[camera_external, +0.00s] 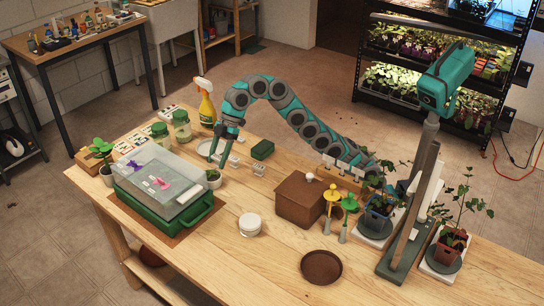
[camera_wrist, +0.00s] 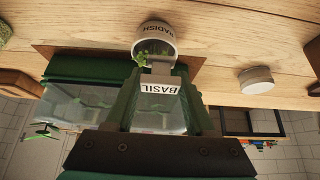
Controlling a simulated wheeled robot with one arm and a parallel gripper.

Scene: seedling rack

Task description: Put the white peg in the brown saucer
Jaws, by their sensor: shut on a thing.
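My gripper (camera_external: 220,160) is at the left of the bench, pointing down behind the small radish pot. In the wrist view, my gripper (camera_wrist: 160,88) is shut on a pale peg with a white face reading BASIL (camera_wrist: 158,93), which looks like the white peg. It is held off the bench; in the external view it is too small to make out clearly. The brown saucer (camera_external: 321,267) lies empty near the bench's front edge, well to the right of my gripper. I cannot make out the saucer in the wrist view.
A radish pot (camera_wrist: 155,42) with a seedling is close by. A green propagator with a clear lid (camera_external: 160,185) stands at left. A white lidded jar (camera_external: 250,225) and a brown box (camera_external: 300,198) stand between my gripper and the saucer. Bare wood surrounds the saucer.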

